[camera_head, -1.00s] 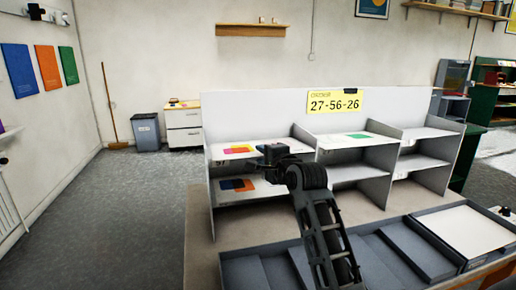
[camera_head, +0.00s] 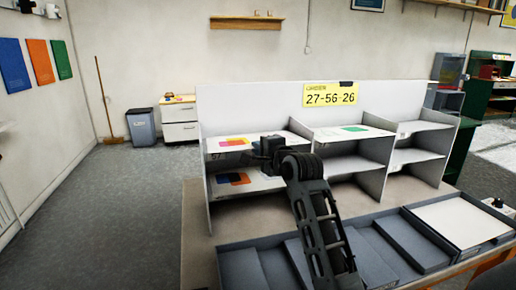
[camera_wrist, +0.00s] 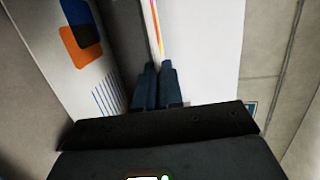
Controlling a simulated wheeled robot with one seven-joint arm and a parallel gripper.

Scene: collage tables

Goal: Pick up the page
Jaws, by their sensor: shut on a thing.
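A white page with pink, orange and yellow patches (camera_head: 233,142) lies in the upper left compartment of the grey shelf unit (camera_head: 305,90). My gripper (camera_head: 258,150) reaches that compartment's front edge from the right; its fingertips are hard to make out there. In the wrist view my gripper (camera_wrist: 158,66) has its two fingers close together, shut on the page's edge (camera_wrist: 154,25), which shows nearly edge-on with a yellow and pink strip. Another page with blue and orange patches (camera_head: 233,179) lies in the compartment below, and also shows at the wrist view's left (camera_wrist: 80,42).
A page with a green patch (camera_head: 353,129) lies in the upper middle compartment. A yellow number sign (camera_head: 330,94) is on the back panel. Grey trays (camera_head: 410,240) cover the table front, below my arm. Upright dividers separate the compartments.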

